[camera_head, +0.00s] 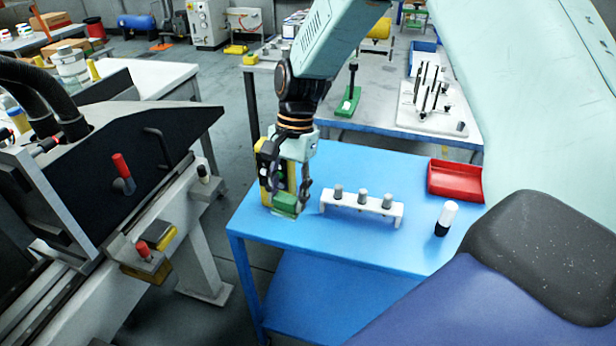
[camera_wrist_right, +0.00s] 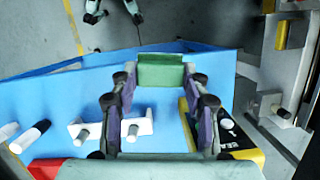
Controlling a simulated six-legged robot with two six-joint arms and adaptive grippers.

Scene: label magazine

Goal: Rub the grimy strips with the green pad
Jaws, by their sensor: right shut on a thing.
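My right gripper (camera_head: 289,197) is shut on the green pad (camera_head: 285,206), over the left part of the blue table (camera_head: 330,245). In the right wrist view the green pad (camera_wrist_right: 160,72) sits between the fingertips (camera_wrist_right: 160,80). I cannot tell whether the pad touches the tabletop. A black machine (camera_head: 120,160) with red handles stands left of the table, across a gap. I cannot make out the grimy strips clearly in either view. My left gripper is not in view.
A yellow and black box (camera_head: 266,172) stands close by the right gripper. A white rack (camera_head: 362,207) with three grey plugs, a white-and-black bottle (camera_head: 446,218) and a red tray (camera_head: 454,182) are to the right. The table's front middle is clear.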

